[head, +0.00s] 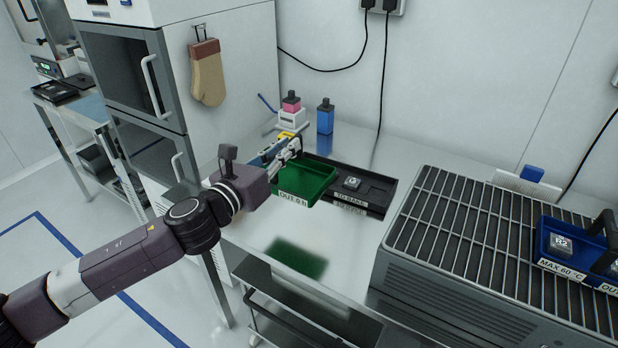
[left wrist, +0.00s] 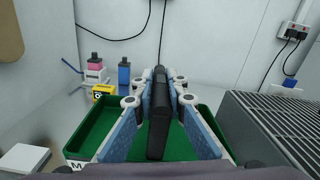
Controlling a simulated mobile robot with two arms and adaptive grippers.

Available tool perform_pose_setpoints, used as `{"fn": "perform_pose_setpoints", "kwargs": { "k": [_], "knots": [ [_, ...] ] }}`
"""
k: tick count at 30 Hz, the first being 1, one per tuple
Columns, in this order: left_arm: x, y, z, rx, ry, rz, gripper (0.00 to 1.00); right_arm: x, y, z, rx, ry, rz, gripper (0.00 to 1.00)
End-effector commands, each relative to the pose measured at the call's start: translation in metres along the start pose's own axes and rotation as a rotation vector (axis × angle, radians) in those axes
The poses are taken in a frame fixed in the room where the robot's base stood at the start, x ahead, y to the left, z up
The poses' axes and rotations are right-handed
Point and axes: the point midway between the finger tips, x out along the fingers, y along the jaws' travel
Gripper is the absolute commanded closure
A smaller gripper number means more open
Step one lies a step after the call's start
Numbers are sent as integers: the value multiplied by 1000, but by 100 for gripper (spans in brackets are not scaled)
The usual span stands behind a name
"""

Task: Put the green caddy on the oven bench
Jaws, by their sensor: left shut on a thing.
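The green caddy (head: 306,184) has a white label reading "OUT" on its front. My left gripper (head: 288,148) is shut on its black handle. In the left wrist view the handle (left wrist: 158,118) stands between the two blue-grey fingers (left wrist: 159,112), with the green tray walls (left wrist: 92,133) on both sides. The caddy looks level and held above the steel bench (head: 335,235), with a green reflection on the bench well below it. I see no part inside the caddy, but the gripper hides some of its floor. My right gripper is not in view.
Blue (head: 325,118) and pink (head: 291,102) bottles stand at the back. A ribbed grey unit (head: 470,235) with a blue caddy (head: 558,258) is at right. The bench front is clear.

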Motion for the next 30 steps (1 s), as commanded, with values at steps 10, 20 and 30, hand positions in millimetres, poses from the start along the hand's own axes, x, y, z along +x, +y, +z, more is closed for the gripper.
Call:
{"fn": "perform_pose_setpoints", "kwargs": {
  "k": [10, 20, 30],
  "knots": [
    [30, 15, 49, 3, 1, -26, 100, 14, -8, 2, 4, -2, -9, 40],
    [32, 26, -2, -6, 8, -26, 100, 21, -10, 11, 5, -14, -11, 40],
    [32, 41, -82, -6, 5, -26, 100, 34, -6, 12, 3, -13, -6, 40]
  ]
}}
